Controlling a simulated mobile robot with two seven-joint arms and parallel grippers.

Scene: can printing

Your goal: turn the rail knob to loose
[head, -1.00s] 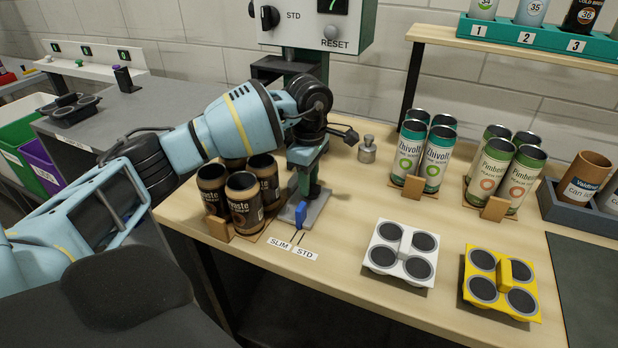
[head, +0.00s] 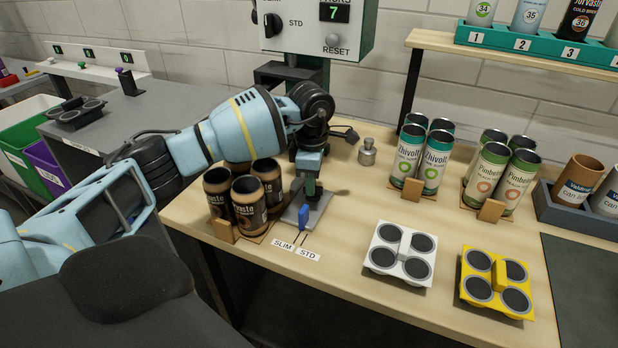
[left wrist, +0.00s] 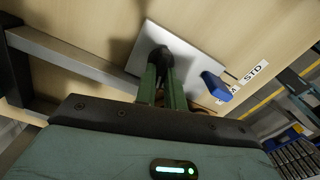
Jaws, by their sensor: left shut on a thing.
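The rail knob (left wrist: 160,56) is a small dark knob on a pale plate (left wrist: 188,48) in the left wrist view. My left gripper (left wrist: 164,78) is shut on it from above, and its green fingers hide part of it. In the head view my left gripper (head: 311,188) points down at the grey plate (head: 319,212), and the knob is mostly hidden there. A blue block (head: 303,217) stands at the plate's front edge, beside the SLIM and STD labels (head: 294,250). Any loose or tight marking cannot be read. My right gripper is not in view.
Brown cans (head: 249,205) stand close to the left of my gripper. A small metal weight (head: 367,152) stands behind right, with green-and-white cans (head: 408,157) beyond. White (head: 402,248) and yellow (head: 497,282) carriers lie front right. The STD panel (head: 315,28) rises behind.

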